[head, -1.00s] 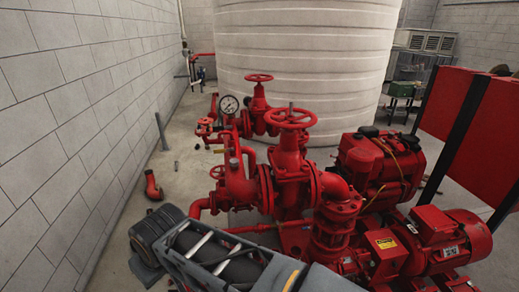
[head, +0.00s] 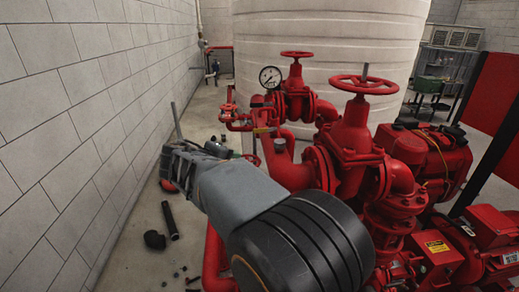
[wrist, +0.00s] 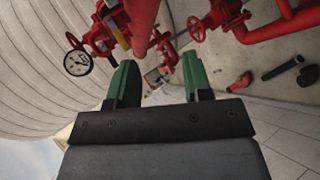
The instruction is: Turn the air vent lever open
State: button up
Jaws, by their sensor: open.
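My gripper (wrist: 160,75) is open, its two green fingers apart with nothing held between them. In the head view my arm reaches up and left beside the red pump pipework, and its fingers are hard to make out. A small yellow piece (head: 262,130), possibly the air vent lever, sits on the red pipework below the pressure gauge (head: 270,77). A yellow piece also shows in the wrist view (wrist: 124,42), beyond the left finger and apart from it, near the gauge (wrist: 78,63). I cannot tell the lever's angle.
Red handwheels (head: 363,85) and thick red pipes crowd the right. A white tank (head: 330,45) stands behind. A block wall (head: 90,110) runs along the left. Dark loose pipe pieces (head: 170,220) lie on the floor between wall and pump.

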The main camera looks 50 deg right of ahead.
aim_at(260, 130)
jog(key=w+d+h, duration=0.2)
jog(key=d, duration=0.5)
jog(key=w+d+h+b, duration=0.1)
jog(key=w+d+h, duration=0.1)
jog(key=d, duration=0.5)
jog(key=w+d+h+b, duration=0.1)
jog(key=w+d+h, duration=0.1)
jog(key=d, duration=0.5)
jog(key=shift+w+n, duration=0.4)
jog(key=shift+w, duration=0.5)
jog(key=shift+c, duration=0.2)
grip_shut()
jog(key=shift+r, duration=0.1)
